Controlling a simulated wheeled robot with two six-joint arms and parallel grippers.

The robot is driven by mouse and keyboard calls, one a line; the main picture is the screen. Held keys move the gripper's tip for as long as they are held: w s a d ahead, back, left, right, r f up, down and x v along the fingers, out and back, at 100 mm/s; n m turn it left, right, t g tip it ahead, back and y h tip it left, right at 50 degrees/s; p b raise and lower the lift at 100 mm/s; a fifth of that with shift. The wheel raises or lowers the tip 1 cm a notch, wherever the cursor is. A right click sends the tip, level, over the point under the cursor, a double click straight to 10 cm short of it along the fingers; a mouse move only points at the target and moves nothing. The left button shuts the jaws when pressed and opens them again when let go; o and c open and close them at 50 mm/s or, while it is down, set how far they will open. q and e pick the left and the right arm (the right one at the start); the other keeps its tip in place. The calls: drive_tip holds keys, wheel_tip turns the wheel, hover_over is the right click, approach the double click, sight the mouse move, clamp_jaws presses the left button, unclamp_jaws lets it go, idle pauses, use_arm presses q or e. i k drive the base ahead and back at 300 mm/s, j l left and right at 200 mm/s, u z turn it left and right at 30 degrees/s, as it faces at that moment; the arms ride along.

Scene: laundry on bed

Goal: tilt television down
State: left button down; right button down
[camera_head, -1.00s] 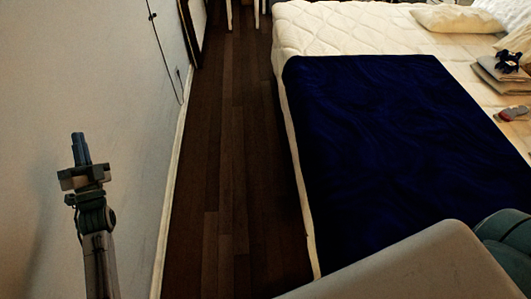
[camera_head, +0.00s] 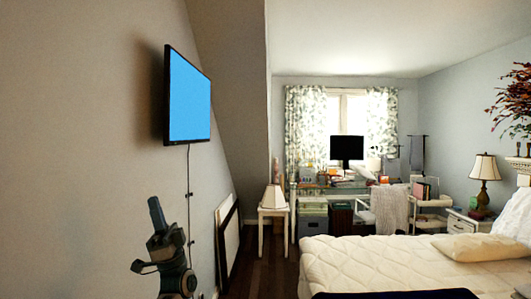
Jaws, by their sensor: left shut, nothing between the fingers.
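The television (camera_head: 190,100) hangs on the left wall in the head view. It is a flat black-framed panel with a bright blue screen, and a cable runs down the wall from below it. My left gripper (camera_head: 158,216) is below and a little left of the television, well apart from it, pointing upward. Its fingers are together with nothing between them. My right gripper does not show.
The bed (camera_head: 370,265) fills the lower right. A dark strip of floor (camera_head: 275,272) runs between wall and bed. A framed panel (camera_head: 228,240) leans on the left wall. A small white table with a lamp (camera_head: 273,210) and a cluttered desk (camera_head: 335,187) stand at the back.

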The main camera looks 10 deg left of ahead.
sight(187, 90)
drive_tip(key=i+j+z, duration=0.1)
drive_tip(key=z, duration=0.35)
drive_tip(key=i+j+z, duration=0.1)
drive_tip(key=z, duration=0.35)
drive_tip(key=j+z, duration=0.3)
drive_tip(key=z, duration=0.15)
drive_tip(key=j+z, duration=0.2)
drive_tip(key=z, duration=0.25)
drive_tip(key=i+j+z, duration=0.15)
drive_tip(key=j+z, duration=0.2)
drive_tip(key=j, duration=0.5)
drive_tip(key=j+z, duration=0.3)
drive_tip(key=j, duration=0.6)
drive_tip(key=j+z, duration=0.35)
drive_tip(key=j, duration=0.55)
drive_tip(key=j+u, duration=0.25)
drive_tip(key=j, duration=0.35)
drive_tip(key=i+j+u, duration=0.1)
drive_tip(key=j+u, duration=0.15)
drive_tip(key=j, duration=0.3)
